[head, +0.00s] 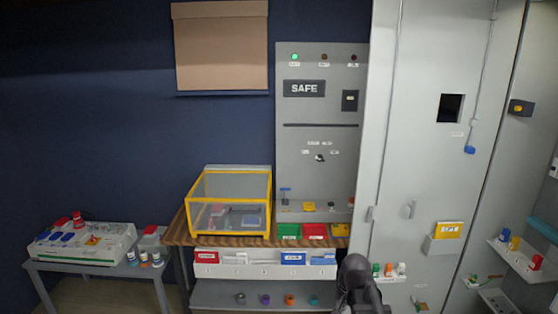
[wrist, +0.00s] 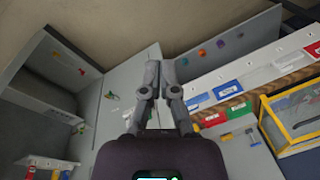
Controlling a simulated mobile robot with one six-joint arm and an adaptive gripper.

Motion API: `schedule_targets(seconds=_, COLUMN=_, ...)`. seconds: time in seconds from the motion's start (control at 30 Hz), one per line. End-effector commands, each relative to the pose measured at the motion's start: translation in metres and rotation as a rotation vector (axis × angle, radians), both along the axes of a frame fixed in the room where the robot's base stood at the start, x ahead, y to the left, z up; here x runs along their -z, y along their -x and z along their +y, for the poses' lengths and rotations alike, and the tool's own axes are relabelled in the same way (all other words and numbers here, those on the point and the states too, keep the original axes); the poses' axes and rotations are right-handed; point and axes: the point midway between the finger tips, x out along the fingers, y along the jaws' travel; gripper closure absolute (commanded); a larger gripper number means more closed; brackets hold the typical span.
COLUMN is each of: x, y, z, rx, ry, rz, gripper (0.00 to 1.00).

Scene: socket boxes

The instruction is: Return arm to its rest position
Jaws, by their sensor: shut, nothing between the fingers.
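My gripper (wrist: 160,72) shows in the middle of the wrist view, its two grey fingers close together and empty. It points over the floor and the wall of cabinets, touching nothing that I can see. In the head view a dark part of my arm rises at the bottom edge, right of centre, in front of the workbench (head: 179,232) and beside the tall grey cabinet (head: 415,120). The fingertips cannot be made out there.
A yellow-framed clear box (head: 228,237) stands on the bench, left of the grey SAFE panel (head: 320,190). A side table (head: 105,270) with a white case (head: 85,255) is at the left. Shelves with small coloured parts jut out at the right (head: 515,262).

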Motion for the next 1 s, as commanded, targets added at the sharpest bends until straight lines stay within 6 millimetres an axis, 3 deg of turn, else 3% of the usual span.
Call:
schedule_targets(seconds=0.03, x=0.009, y=0.021, z=0.004, rx=-0.076, ry=0.023, rz=0.011, gripper=1.0)
schedule_targets(seconds=0.1, x=0.015, y=0.039, z=0.007, rx=-0.182, ry=0.054, rz=0.027, gripper=1.0)
schedule_targets(seconds=0.33, x=0.026, y=0.079, z=0.011, rx=-0.427, ry=0.118, rz=0.071, gripper=1.0)
schedule_targets(seconds=1.0, x=0.026, y=0.086, z=0.012, rx=-0.486, ry=0.131, rz=0.082, gripper=1.0)
